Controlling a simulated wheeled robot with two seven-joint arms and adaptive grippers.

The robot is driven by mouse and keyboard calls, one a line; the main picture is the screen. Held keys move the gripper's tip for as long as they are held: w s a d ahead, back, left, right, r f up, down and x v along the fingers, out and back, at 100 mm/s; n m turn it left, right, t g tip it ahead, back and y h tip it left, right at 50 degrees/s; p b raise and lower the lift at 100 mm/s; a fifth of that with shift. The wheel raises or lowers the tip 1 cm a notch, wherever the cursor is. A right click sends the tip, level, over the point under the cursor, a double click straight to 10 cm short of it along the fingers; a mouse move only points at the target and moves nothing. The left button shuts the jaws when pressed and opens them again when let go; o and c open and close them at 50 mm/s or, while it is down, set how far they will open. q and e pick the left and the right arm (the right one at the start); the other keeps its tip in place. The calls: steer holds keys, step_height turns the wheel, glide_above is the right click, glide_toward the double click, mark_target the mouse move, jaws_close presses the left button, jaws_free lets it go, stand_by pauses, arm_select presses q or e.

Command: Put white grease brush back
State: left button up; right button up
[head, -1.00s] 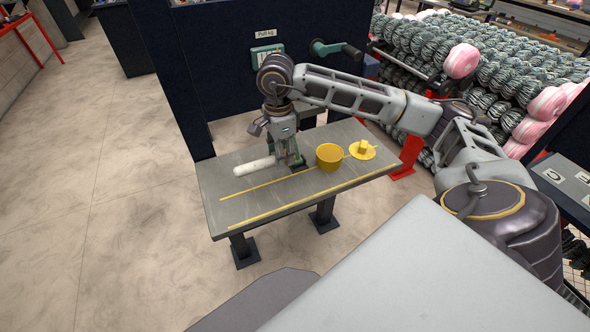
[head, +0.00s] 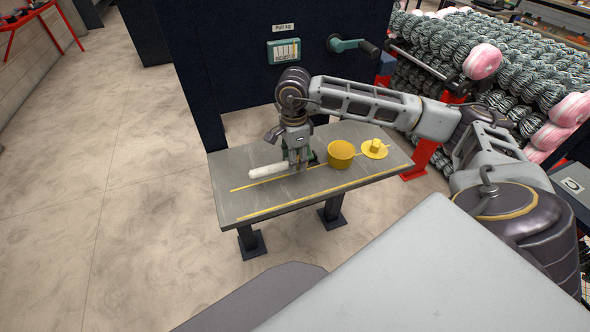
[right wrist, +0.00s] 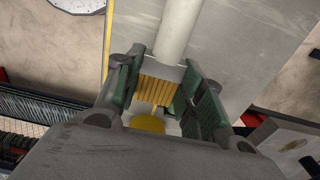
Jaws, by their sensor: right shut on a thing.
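The white grease brush has a thick white handle (head: 268,172) that points left over the grey table (head: 235,205). In the right wrist view its handle (right wrist: 178,30) runs up from a pale ferrule, and its yellow bristles (right wrist: 158,92) lie between my green-padded fingers. My right gripper (head: 298,164) is shut on the brush near its bristle end, low over the tabletop; I cannot tell whether the brush touches the table. In the head view the gripper hides the bristles. A yellow pot (head: 341,155) stands just right of the gripper. My left gripper is not in view.
A yellow lid (head: 375,150) with a knob lies right of the pot. Yellow lines cross the tabletop. A dark panel (head: 230,75) with a green box (head: 284,51) and a crank handle (head: 352,46) stands behind. The table's left end is clear.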

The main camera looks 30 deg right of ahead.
mark_target(294, 178)
steer(key=shift+f, duration=0.3)
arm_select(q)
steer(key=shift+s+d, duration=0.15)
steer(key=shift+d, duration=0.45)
arm_select(e)
steer(key=shift+f, duration=2.35)
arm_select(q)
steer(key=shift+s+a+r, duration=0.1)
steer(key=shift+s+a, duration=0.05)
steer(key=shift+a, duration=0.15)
arm_select(e)
steer(key=shift+f, duration=0.1)
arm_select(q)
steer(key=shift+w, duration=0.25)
arm_select(e)
steer(key=o, duration=1)
